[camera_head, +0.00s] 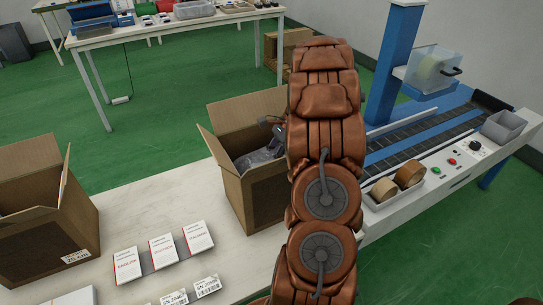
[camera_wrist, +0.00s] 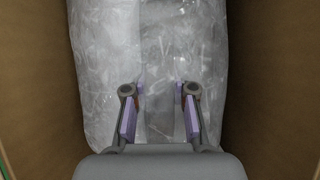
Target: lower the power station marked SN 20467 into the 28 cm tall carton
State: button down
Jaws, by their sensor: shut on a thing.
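My gripper (camera_wrist: 159,92) is shut on a power station (camera_wrist: 110,60) wrapped in clear, crinkled plastic. Its grip is on a grey ridge in the middle of the wrap. The power station sits between brown carton walls in the wrist view. In the head view, the wrapped power station (camera_head: 256,160) shows inside the middle carton (camera_head: 232,193), below my gripper (camera_head: 273,126). My arm hides the right side of this carton, and no height mark on it is in view. The power station's own serial mark is not readable, and I cannot tell whether its underside touches the carton floor.
A second open carton (camera_head: 40,235), labelled apparently 25 cm, stands at the left. Several white booklets (camera_head: 163,250) and SN labels (camera_head: 206,287) lie between the cartons. Tape rolls (camera_head: 409,173), a conveyor (camera_head: 425,130) and a blue post (camera_head: 393,50) stand to the right of my arm.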

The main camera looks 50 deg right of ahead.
jog(key=shift+r, duration=0.1)
jog(key=c, duration=0.9)
grip_release()
jog(key=shift+o, duration=0.2)
notch_tip(320, 180, up, 22)
jog(key=p, duration=1.3)
